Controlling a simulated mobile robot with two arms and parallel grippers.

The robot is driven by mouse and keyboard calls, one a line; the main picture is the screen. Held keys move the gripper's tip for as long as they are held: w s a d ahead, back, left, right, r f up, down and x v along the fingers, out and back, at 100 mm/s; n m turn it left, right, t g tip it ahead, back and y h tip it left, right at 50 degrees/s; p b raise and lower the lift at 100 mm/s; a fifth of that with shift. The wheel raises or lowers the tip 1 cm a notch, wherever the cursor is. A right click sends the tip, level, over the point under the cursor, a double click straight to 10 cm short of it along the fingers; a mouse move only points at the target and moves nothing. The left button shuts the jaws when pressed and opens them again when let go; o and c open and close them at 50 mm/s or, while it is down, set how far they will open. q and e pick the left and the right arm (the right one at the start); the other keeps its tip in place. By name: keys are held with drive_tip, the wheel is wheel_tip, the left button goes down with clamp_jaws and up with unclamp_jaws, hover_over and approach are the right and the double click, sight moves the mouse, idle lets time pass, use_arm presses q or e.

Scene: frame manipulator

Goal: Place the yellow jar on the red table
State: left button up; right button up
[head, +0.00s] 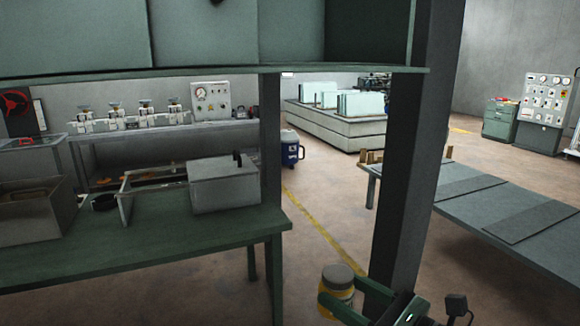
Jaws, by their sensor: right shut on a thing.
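The yellow jar (337,282) has a grey lid and shows at the bottom of the head view, right of centre. My right gripper (345,292) is shut on it, with its green fingers around the jar's sides. The jar is held upright, in front of the floor and close to the dark post. Its lower part is partly hidden by a finger. No red table shows in this view. My left gripper is not in view.
A green workbench (150,251) with metal boxes stands at left. A grey table (480,205) stands at right. Open floor (320,225) lies between them.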

drive_tip(key=s+d+f+m+t+h, duration=0.1)
drive_tip(key=s+d+f+h, duration=0.15)
drive_tip(key=s+f, duration=0.6)
drive_tip(key=s+d+f+m+t+h, duration=0.15)
drive_tip(key=s+d+f, duration=0.25)
drive_tip(key=s+f, duration=0.4)
drive_tip(key=shift+w+d+r+m+t+h, duration=0.55)
drive_tip(key=shift+m+h, duration=0.55)
drive_tip(key=shift+h, duration=0.4)
drive_tip(key=shift+w+d+r+m+t+h, duration=0.4)
drive_tip(key=shift+r+m+h, duration=0.25)
drive_tip(key=shift+m+h, duration=0.7)
drive_tip(key=shift+w+d+r+m+t+h, duration=0.55)
drive_tip(key=shift+m+h, duration=0.35)
drive_tip(key=shift+h, duration=0.75)
